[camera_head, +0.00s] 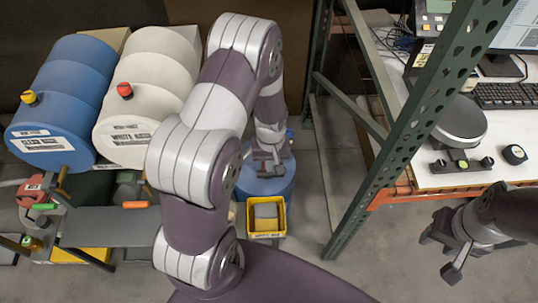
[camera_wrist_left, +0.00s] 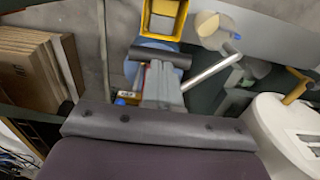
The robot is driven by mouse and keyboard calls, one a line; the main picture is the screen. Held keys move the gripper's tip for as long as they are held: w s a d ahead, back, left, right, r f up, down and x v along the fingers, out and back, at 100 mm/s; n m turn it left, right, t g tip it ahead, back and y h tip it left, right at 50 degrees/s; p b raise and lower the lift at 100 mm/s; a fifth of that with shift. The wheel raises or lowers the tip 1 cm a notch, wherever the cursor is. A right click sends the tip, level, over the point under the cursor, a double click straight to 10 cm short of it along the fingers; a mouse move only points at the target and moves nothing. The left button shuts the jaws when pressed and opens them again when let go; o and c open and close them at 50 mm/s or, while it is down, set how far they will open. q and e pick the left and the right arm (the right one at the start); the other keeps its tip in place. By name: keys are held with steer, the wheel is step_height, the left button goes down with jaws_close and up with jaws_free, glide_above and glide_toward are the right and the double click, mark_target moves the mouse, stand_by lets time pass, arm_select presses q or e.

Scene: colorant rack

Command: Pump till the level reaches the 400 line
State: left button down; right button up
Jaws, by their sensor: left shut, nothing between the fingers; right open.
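My left gripper (camera_head: 268,163) is shut and empty above a blue drum (camera_head: 268,186) in the head view. In the left wrist view the shut fingers (camera_wrist_left: 163,88) are close to a dark crosswise bar (camera_wrist_left: 160,56), which looks like the pump handle; I cannot tell whether they touch it. A silver tube (camera_wrist_left: 211,71) slants from there towards a pale round container (camera_wrist_left: 212,27). No level or 400 line can be read, and my left arm hides much of this area in the head view. My right gripper (camera_head: 447,252) is open and empty at the lower right.
A yellow bin (camera_head: 281,220) stands in front of the blue drum. Large blue (camera_head: 68,100) and white (camera_head: 150,95) drums lie on the left. A green rack post (camera_head: 410,125) and a white bench (camera_head: 455,178) with a scale (camera_head: 460,125) are on the right.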

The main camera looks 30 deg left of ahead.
arm_select(q)
steer(key=shift+f+b, duration=1.8)
steer(key=shift+f, duration=0.55)
steer(key=shift+f+b, duration=3.7)
steer(key=shift+f, duration=1.3)
step_height(320, 180, up, 15)
steer(key=p, duration=1.2)
steer(key=shift+p, duration=0.4)
steer(key=shift+s+f, duration=0.1)
